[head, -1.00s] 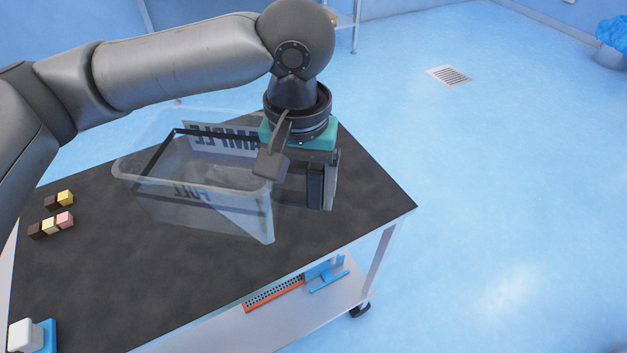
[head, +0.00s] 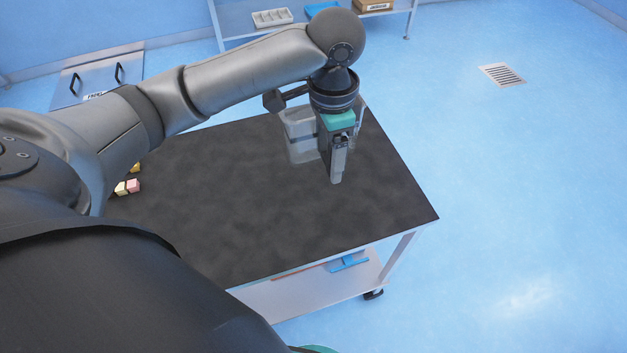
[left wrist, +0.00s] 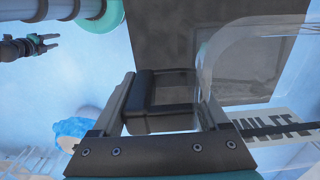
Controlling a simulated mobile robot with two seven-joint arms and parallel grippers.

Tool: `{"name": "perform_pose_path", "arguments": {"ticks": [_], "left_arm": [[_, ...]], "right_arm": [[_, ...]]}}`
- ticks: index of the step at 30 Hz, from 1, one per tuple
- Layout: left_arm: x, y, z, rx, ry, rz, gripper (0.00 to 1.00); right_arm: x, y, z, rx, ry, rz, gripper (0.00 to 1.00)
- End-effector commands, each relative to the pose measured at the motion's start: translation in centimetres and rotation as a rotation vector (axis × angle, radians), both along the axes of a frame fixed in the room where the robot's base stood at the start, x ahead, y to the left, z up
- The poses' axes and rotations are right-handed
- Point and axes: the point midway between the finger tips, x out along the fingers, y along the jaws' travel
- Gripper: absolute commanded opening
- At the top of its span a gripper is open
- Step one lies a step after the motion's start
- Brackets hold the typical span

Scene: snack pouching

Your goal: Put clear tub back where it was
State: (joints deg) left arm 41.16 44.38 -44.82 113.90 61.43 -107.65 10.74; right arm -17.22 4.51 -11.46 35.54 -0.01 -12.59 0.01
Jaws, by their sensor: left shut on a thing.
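The clear tub (head: 300,135) is see-through and hangs at the far end of the dark tabletop, partly hidden behind my left gripper (head: 337,180). My left gripper points down and is shut on the tub. In the left wrist view the tub's clear wall (left wrist: 212,55) curves along the right, with a printed label (left wrist: 262,124) seen by it. I cannot tell whether the tub touches the table. A small, distant gripper, my right one (left wrist: 47,45), shows at the upper left of the left wrist view; its jaw state is unclear.
The dark table (head: 240,205) is mostly bare in the middle. Small pink and yellow pieces (head: 128,187) lie at its left, partly behind my arm. A shelf with a pale tray (head: 271,17) and a brown box (head: 372,5) stands behind. The floor at right is clear.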

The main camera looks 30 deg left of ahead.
Motion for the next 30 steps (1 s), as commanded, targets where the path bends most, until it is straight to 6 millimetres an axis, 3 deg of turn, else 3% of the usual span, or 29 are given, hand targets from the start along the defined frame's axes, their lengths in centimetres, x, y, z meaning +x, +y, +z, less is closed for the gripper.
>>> {"name": "perform_pose_path", "arguments": {"ticks": [15, 26, 30], "left_arm": [[-0.1, 0.0, -13.0, 0.0, 0.003, -0.003, 0.0], [-0.1, 0.0, -16.4, 0.001, 0.002, -0.003, 0.0], [-0.1, 0.0, -18.6, 0.0, 0.001, -0.003, 0.0]], "right_arm": [[0.1, -0.1, -2.5, -0.001, 0.0, 0.0, 0.5], [0.1, -0.1, -3.0, -0.002, 0.0, 0.0, 0.5], [0.1, -0.1, -3.6, -0.002, 0.0, 0.0, 0.5]]}}
